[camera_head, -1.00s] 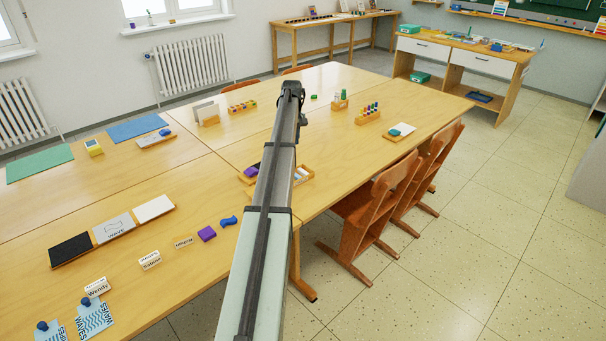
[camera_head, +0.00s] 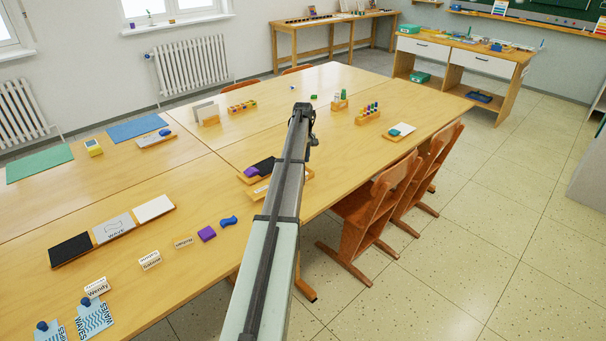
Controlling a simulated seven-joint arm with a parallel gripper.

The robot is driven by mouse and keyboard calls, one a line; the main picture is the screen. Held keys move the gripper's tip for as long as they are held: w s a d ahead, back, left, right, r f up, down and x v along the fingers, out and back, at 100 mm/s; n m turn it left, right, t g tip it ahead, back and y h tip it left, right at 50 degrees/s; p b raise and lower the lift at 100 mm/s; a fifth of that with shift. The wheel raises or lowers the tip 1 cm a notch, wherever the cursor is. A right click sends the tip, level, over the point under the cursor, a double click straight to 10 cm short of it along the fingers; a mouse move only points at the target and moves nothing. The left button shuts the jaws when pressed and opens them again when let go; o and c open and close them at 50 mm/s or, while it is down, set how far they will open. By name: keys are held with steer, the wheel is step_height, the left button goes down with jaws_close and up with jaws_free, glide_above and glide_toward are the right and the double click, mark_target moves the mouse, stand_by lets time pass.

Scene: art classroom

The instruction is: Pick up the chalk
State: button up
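I cannot make out the chalk for certain in this view. A shallow wooden tray (camera_head: 245,179) with a purple block (camera_head: 252,171) and a dark piece (camera_head: 265,164) sits near the table's front edge. My arm crosses over it and hides part of the tray and what lies in it. My gripper (camera_head: 304,112) is at the far end of the arm, above the table and beyond the tray in the picture. It is seen from behind, and its fingers and anything between them cannot be made out.
The wooden table (camera_head: 185,205) also bears a row of three panels (camera_head: 113,228), name cards (camera_head: 149,260), a purple block (camera_head: 207,234), a peg rack (camera_head: 368,114) and a small board with a teal item (camera_head: 401,131). Chairs (camera_head: 375,205) stand at its right side.

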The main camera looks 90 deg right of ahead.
steer(key=shift+w+d+f, duration=0.1)
steer(key=shift+w+f, duration=0.05)
steer(key=shift+f, duration=2.4)
steer(key=shift+c, duration=0.3)
jaws_close()
